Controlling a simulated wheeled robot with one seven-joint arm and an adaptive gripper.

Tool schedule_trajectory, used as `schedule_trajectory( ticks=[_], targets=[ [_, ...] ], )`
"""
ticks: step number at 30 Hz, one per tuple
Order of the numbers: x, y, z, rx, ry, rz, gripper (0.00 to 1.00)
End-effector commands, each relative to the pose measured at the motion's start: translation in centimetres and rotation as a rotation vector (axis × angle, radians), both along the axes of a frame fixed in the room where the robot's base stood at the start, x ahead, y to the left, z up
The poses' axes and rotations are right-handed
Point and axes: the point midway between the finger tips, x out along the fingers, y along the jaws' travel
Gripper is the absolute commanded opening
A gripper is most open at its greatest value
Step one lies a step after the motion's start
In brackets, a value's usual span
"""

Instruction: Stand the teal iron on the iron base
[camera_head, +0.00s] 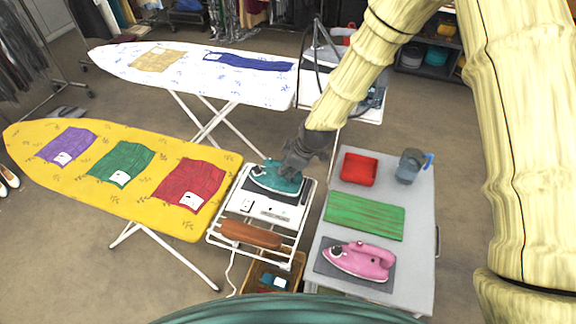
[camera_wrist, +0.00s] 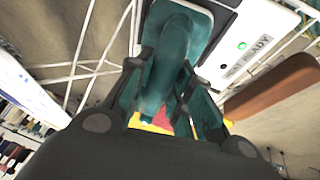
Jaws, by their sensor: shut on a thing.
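The teal iron (camera_head: 275,181) is at the far part of the white iron base (camera_head: 238,203), over its dark plate. I cannot tell whether it touches the plate. My gripper (camera_head: 295,165) comes down from above and is shut on the iron's handle. In the wrist view my gripper's fingers (camera_wrist: 160,88) lie on both sides of the teal iron's handle (camera_wrist: 176,50). The white iron base (camera_wrist: 228,40) shows beside it, with a green light and the word READY. My gripper hides part of the iron in the head view.
A brown padded roll (camera_head: 251,235) lies on the rack's near end. To the right, a grey cart (camera_head: 330,225) holds a pink iron (camera_head: 358,261), a green board (camera_head: 364,216), a red tray (camera_head: 358,169) and a jug (camera_head: 409,166). A yellow ironing board (camera_head: 100,190) stands left.

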Motion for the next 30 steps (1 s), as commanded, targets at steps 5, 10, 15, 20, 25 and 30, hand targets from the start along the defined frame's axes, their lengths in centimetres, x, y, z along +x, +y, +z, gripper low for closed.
schedule_trajectory(
  ticks=[5, 10, 15, 20, 25, 30],
  targets=[
    [0.08, 0.03, -0.39, 0.0, -0.002, 0.0, 0.0],
    [0.08, 0.03, -0.42, 0.001, -0.003, 0.0, 0.0],
    [0.03, 0.01, -0.69, 0.001, -0.001, 0.0, 0.23],
    [0.02, 0.01, -0.62, 0.001, -0.001, 0.0, 0.43],
    [0.02, 0.02, -0.62, 0.001, -0.001, 0.0, 0.43],
    [0.02, -0.02, -0.34, 0.0, -0.002, -0.001, 0.43]
  ],
)
